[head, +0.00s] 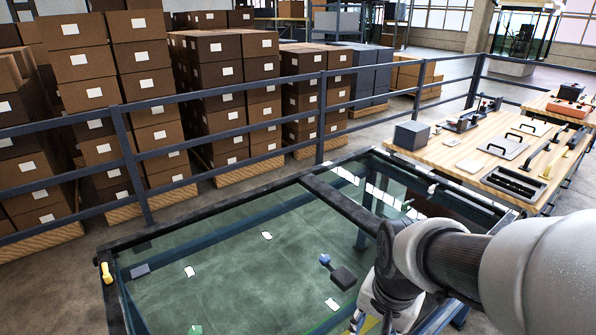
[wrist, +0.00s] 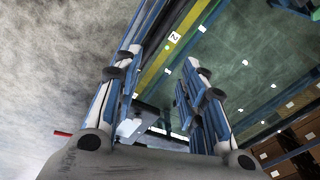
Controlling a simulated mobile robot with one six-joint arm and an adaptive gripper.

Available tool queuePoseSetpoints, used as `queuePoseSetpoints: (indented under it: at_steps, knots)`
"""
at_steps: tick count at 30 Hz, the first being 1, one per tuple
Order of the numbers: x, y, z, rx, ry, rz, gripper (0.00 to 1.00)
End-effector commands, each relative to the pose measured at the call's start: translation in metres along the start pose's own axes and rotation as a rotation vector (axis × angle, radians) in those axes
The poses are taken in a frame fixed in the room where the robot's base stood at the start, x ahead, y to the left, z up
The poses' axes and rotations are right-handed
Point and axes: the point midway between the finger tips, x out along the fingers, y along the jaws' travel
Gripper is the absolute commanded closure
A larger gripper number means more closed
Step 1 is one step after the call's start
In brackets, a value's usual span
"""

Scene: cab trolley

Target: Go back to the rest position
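My arm comes in from the right edge of the head view, and my gripper (head: 372,308) points down at the bottom, right of centre, over the near side of a dark-framed glass surface (head: 225,235). Its fingertips are partly cut off there. In the wrist view, the two blue-and-white fingers of my gripper (wrist: 163,68) stand apart with a clear gap between them. The gripper is open, and I see nothing held between the fingers. The task names no other object.
A dark block (head: 343,277) with a blue-ended part and several small white tags show within the glass frame. A yellow handle (head: 106,272) is at its left corner. Blue railing (head: 320,120) runs behind, with stacked boxes (head: 90,90) beyond. A wooden workbench (head: 455,155) with tools stands right.

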Motion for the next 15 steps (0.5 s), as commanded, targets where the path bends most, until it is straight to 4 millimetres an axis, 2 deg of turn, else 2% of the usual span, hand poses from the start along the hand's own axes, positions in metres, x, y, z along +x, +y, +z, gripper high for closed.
queuePoseSetpoints:
  at_steps: [1, 6, 10, 15]
  knots:
    - [-0.02, 0.005, 0.007, -0.065, 0.034, -0.022, 0.62]
    - [-0.066, 0.025, 0.036, -0.294, 0.125, -0.06, 0.62]
    - [-0.086, 0.04, 0.057, -0.444, 0.188, -0.073, 0.62]
    - [-0.098, 0.052, 0.075, -0.565, 0.239, -0.076, 0.62]
